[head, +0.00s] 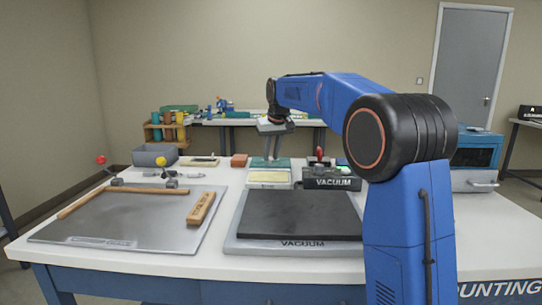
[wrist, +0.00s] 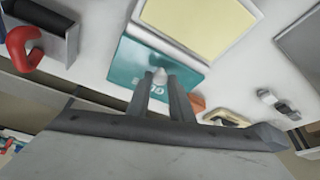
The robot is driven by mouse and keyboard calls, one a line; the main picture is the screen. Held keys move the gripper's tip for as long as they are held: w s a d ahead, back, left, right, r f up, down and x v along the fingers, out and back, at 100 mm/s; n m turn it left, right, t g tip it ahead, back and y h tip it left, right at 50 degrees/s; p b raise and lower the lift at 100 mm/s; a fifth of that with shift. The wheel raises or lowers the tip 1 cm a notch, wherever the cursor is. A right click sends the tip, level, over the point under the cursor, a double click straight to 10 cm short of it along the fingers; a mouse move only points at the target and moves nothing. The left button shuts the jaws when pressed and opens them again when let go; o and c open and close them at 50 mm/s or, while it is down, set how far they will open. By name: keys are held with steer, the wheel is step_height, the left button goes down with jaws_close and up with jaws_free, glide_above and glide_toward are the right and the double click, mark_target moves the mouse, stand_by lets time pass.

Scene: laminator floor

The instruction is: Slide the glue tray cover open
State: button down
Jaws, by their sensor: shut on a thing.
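The glue tray cover is a flat teal plate (head: 285,162) with white lettering; it also shows in the wrist view (wrist: 122,66). A small pale knob (wrist: 159,75) stands on it. My gripper (head: 271,157) is shut on the knob, its fingers on either side of it in the wrist view (wrist: 161,88). The glue tray (head: 268,185) has a white rim and a pale yellow inside, uncovered in the wrist view (wrist: 190,25). The cover lies along the tray's far side in the head view. The fingers hide part of the cover.
A dark vacuum box (head: 332,183) with a red-handled part stands to the right of the tray. A red-brown block (head: 239,160) sits to the left. A black vacuum bed (head: 300,215) and a grey board (head: 130,225) with wooden tools fill the front.

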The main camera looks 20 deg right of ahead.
steer(key=c, duration=1.6)
jaws_free()
steer(key=shift+r, duration=0.1)
steer(key=v, duration=1.7)
steer(key=shift+r, duration=0.2)
steer(key=shift+s, duration=0.1)
